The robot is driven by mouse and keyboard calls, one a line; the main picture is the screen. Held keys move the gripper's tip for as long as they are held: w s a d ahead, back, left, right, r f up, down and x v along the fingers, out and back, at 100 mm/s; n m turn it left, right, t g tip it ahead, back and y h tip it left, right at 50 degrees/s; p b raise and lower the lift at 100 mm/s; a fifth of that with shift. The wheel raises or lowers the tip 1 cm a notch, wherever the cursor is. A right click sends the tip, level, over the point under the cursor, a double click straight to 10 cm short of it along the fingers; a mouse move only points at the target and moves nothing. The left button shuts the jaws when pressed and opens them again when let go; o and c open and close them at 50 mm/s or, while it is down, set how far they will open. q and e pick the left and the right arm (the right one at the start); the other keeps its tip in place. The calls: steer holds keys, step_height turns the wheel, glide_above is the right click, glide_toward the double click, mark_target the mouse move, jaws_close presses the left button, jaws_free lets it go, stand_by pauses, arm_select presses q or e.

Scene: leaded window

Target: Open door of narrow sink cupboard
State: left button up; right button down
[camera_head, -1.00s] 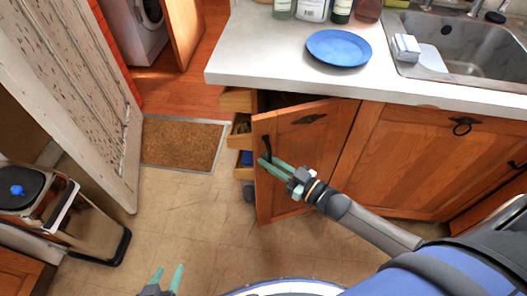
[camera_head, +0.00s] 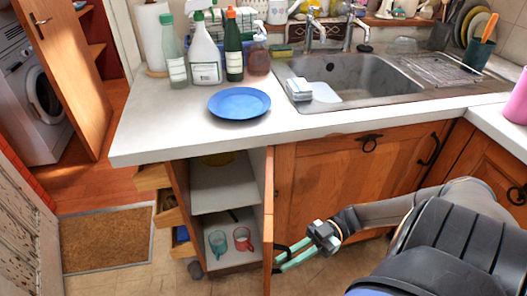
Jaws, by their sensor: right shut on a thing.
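The narrow sink cupboard (camera_head: 222,187) stands open below the left end of the counter. Its wooden door (camera_head: 268,215) is swung wide and shows nearly edge-on. My right gripper (camera_head: 284,259) is at the right side of the door, its green fingers shut on the dark door handle (camera_head: 279,249). The fingertips and part of the handle are hard to make out against the door edge. Inside are a white shelf and, at the bottom, a teal mug (camera_head: 217,243) and a red mug (camera_head: 242,238). My left gripper is out of view.
Drawers (camera_head: 168,205) stick out left of the cupboard. Above is the white counter (camera_head: 160,120) with a blue plate (camera_head: 239,103), bottles and a metal sink (camera_head: 350,80). A closed cupboard (camera_head: 345,175) is right of the open door. A doormat (camera_head: 105,238) lies on the floor at left.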

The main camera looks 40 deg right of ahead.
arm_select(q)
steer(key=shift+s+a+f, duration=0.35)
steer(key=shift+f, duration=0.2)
arm_select(e)
steer(key=s+d, duration=0.2)
steer(key=d, duration=0.1)
steer(key=shift+s+d, duration=0.15)
steer(key=shift+d, duration=0.05)
steer(key=c, duration=1.2)
jaws_free()
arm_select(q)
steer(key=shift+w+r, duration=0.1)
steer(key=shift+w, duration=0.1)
arm_select(e)
steer(key=shift+o, duration=0.2)
